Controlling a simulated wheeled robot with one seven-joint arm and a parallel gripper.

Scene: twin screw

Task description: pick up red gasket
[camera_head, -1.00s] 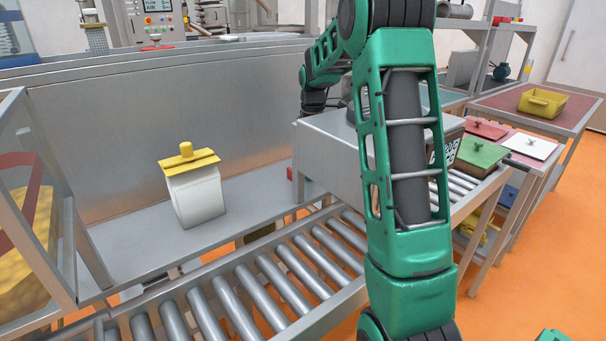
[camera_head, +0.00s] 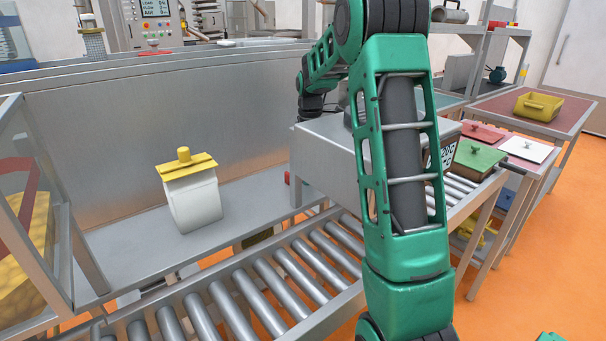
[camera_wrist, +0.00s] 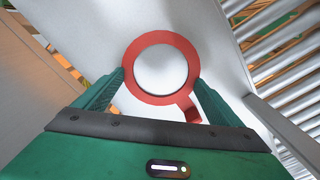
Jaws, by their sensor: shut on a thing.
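The red gasket (camera_wrist: 184,48) is a flat red ring with a short tab at its lower right. In the wrist view it lies between the two green fingers of my gripper (camera_wrist: 161,88), which is shut on it. Pale metal surface shows through the ring and around it; I cannot tell whether the ring touches that surface. In the head view my green arm hides most of what is behind it, and neither the gripper tips nor the gasket can be made out clearly.
A roller conveyor (camera_head: 258,298) runs beside a metal shelf holding a white container with a yellow lid (camera_head: 193,200). A metal box (camera_head: 325,160) stands over the conveyor. At the right, a table holds a yellow bin (camera_head: 538,106) and coloured lids lie near green (camera_head: 478,156).

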